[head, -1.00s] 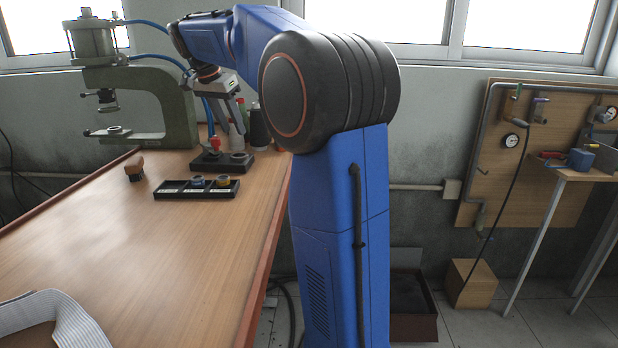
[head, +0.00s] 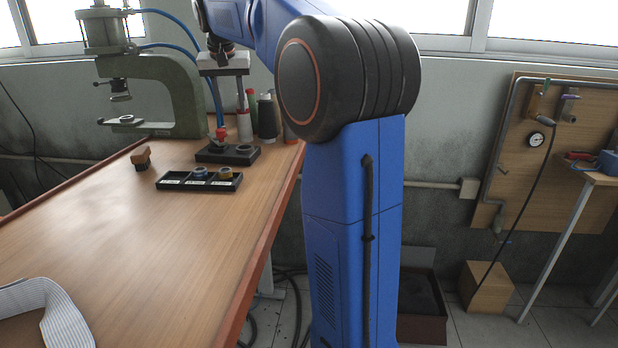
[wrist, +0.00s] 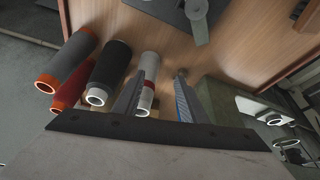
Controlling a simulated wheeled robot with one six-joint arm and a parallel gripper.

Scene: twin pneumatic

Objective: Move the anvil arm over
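The anvil arm (head: 121,121) is the flat grey arm with a round seat, low on the green C-frame press (head: 185,95) at the far left of the table. It sticks out to the left under the press ram. In the wrist view a ringed metal part at the right edge (wrist: 288,143), beside the green press frame (wrist: 240,106), appears to belong to the press; I cannot tell if it is the anvil arm. My gripper (wrist: 160,79) is open, its two fingers apart with nothing clearly held. In the head view it hangs right of the press, apart from the anvil arm.
Thread spools (head: 266,117) stand close by my gripper. A black base with a red-knobbed lever (head: 228,153), a black tray with rings (head: 199,180) and a wooden brush (head: 141,158) lie in front of the press. Striped cloth (head: 45,305) lies near; the middle table (head: 130,245) is clear.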

